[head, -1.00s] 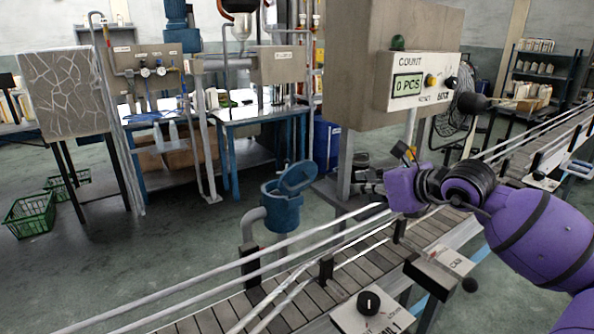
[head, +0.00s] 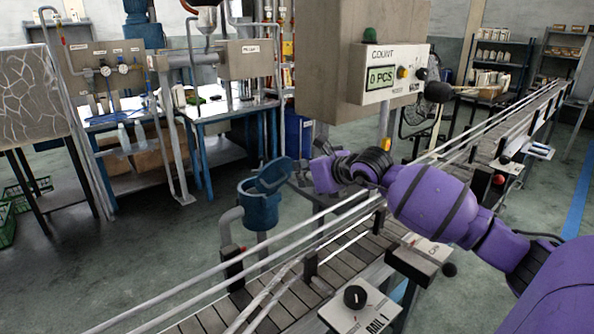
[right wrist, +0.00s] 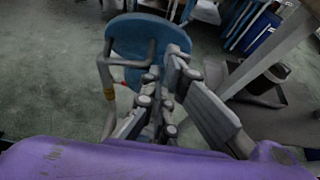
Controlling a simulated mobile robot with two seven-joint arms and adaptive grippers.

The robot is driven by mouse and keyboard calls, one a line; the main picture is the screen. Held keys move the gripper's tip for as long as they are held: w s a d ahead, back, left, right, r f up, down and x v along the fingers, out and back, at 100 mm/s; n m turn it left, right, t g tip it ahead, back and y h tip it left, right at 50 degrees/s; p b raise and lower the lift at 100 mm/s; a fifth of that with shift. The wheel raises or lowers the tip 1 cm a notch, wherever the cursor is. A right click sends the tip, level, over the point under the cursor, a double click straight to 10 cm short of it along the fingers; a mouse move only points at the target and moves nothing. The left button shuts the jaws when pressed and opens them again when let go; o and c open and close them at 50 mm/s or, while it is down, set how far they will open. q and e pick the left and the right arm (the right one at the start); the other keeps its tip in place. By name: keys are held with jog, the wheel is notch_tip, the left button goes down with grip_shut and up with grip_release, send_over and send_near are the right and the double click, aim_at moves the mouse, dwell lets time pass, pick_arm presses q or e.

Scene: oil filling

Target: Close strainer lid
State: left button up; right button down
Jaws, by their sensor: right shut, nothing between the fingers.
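The blue strainer (head: 259,212) stands beyond the conveyor, with a grey pipe at its left side. Its blue lid (head: 272,175) is raised and tilted above the right side of the rim, so the strainer is open. In the right wrist view a round blue lid (right wrist: 140,38) with a bent handle shows just beyond my fingers. My right gripper (head: 296,172) is shut and empty, close to the lid's right side; I cannot tell whether they touch. It also shows in the right wrist view (right wrist: 158,95). My left gripper is out of view.
The conveyor (head: 345,245) with its metal rails runs diagonally in front of the strainer. A counter box (head: 395,75) reading 0 PCS is above right. A blue worktable (head: 235,112) stands behind.

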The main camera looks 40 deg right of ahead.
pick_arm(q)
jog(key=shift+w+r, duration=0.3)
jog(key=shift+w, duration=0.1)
pick_arm(e)
jog(key=shift+w+a+r, duration=0.1)
jog(key=shift+w+r, duration=0.1)
jog(key=shift+w, duration=0.65)
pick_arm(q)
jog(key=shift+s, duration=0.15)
